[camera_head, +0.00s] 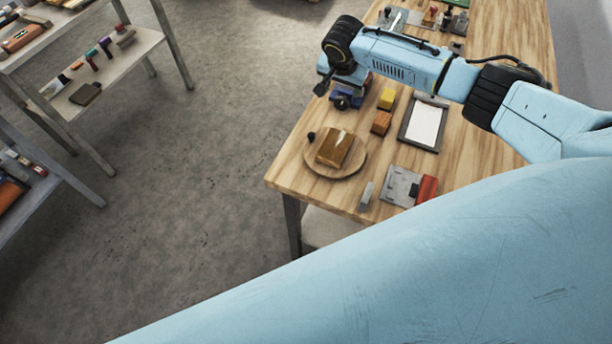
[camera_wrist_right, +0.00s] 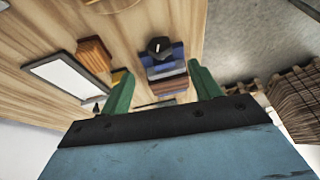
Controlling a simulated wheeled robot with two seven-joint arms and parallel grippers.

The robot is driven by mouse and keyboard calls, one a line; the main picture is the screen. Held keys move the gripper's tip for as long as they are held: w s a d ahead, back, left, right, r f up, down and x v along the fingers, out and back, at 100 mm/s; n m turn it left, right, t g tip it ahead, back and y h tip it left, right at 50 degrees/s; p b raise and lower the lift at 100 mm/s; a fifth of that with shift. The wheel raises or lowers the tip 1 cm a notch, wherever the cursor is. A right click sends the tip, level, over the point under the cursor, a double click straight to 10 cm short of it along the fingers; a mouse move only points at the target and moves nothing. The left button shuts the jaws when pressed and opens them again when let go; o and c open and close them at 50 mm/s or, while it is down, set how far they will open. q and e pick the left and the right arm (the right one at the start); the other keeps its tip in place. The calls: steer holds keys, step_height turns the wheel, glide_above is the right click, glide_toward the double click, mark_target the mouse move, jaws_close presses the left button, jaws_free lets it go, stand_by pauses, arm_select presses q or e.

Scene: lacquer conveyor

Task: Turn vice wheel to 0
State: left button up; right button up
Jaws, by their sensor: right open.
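The vice (camera_head: 348,97) is a blue block with a dark wheel, on the left edge of the wooden table, partly hidden under my right arm in the head view. In the right wrist view the blue vice (camera_wrist_right: 165,68) lies ahead between the green fingers, and its black wheel (camera_wrist_right: 160,46) faces the camera with a small light mark on it. My right gripper (camera_wrist_right: 160,72) is open and empty, its fingers on either side of the vice in the picture, with no visible contact. The number on the wheel cannot be read. My left gripper is out of view.
Near the vice are a yellow block (camera_head: 387,98), an orange block (camera_head: 381,123) and a framed white panel (camera_head: 424,125). A round board (camera_head: 350,168) with a brown block sits at the near corner. Shelves (camera_head: 110,62) stand at left across open floor.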

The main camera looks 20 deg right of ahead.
steer(key=s+a+f+n, duration=0.1)
steer(key=s+a, duration=0.1)
steer(key=a, duration=0.1)
steer(key=s+a+n+y, duration=0.1)
steer(key=s+a+n, duration=0.1)
steer(key=s+a, duration=0.1)
steer(key=s+a+f+n+y, duration=0.1)
steer(key=s+a, duration=0.1)
steer(key=a, duration=0.3)
steer(key=shift+s+a+f+n, duration=0.15)
steer(key=shift+s+f+n, duration=0.2)
steer(key=shift+s+n, duration=0.05)
steer(key=s+a+n, duration=0.1)
steer(key=s+a, duration=0.1)
steer(key=s, duration=0.1)
steer(key=s+a+f+n+y, duration=0.1)
steer(key=s+a, duration=0.2)
steer(key=s+a+f+n+y, duration=0.1)
steer(key=s+a+n, duration=0.1)
steer(key=s, duration=0.1)
steer(key=shift+s+a+f, duration=0.2)
steer(key=shift+s+f, duration=0.05)
steer(key=shift+s+a+n, duration=0.25)
steer(key=shift+s+n, duration=0.05)
steer(key=shift+s, duration=0.5)
